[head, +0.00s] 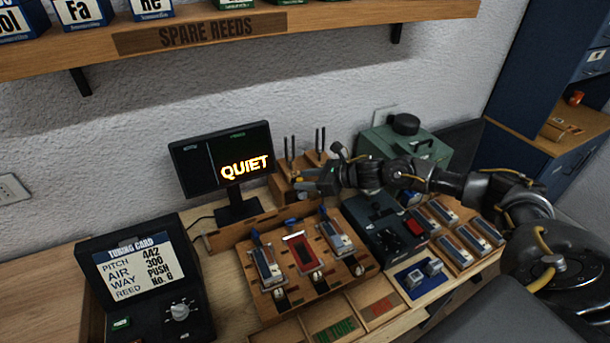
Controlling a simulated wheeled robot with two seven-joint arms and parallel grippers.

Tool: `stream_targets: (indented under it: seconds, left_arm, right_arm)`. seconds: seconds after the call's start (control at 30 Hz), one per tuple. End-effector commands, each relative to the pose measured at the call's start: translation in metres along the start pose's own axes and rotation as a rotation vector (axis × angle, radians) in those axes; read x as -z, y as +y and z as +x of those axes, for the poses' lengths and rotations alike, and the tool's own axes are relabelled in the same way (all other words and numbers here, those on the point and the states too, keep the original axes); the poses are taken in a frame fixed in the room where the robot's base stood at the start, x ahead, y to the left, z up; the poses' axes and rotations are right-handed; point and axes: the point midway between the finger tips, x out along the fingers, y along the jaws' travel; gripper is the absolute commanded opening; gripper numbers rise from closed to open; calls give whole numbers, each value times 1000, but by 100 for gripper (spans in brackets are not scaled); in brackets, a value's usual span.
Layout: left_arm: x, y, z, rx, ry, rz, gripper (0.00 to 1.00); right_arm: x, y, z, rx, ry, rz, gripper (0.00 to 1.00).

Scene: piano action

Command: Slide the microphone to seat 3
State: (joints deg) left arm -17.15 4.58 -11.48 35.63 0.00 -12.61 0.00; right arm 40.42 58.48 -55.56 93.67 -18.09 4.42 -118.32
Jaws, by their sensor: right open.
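My right gripper (308,183) reaches in from the right, above the back edge of the wooden reed stand (367,264). It is open, near the wooden block with upright dark rods (281,189). The stand holds three tilted pieces side by side: left (266,266), red middle (301,252) and right (337,238). Blue tips show at their back ends. A wooden rail (228,231) runs behind them. I cannot clearly pick out the microphone; the area by my right fingers is dark and partly covered. No seat numbers are legible. My left gripper is not in view.
A dark switch box (388,228), a green box (407,146) and a tray of reeds (463,247) crowd the right. A shelf (330,14) overhangs the back.

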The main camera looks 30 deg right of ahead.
Motion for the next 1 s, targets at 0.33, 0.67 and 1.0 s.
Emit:
stream_targets:
  seconds: [0.33,0.67,1.0]
  left_arm:
    - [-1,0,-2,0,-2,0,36]
    - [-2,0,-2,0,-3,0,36]
    - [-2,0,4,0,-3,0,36]
  right_arm:
    - [0,0,7,0,0,-1,43]
    - [0,0,7,0,0,-1,5]
    - [4,-4,4,2,0,-1,0]
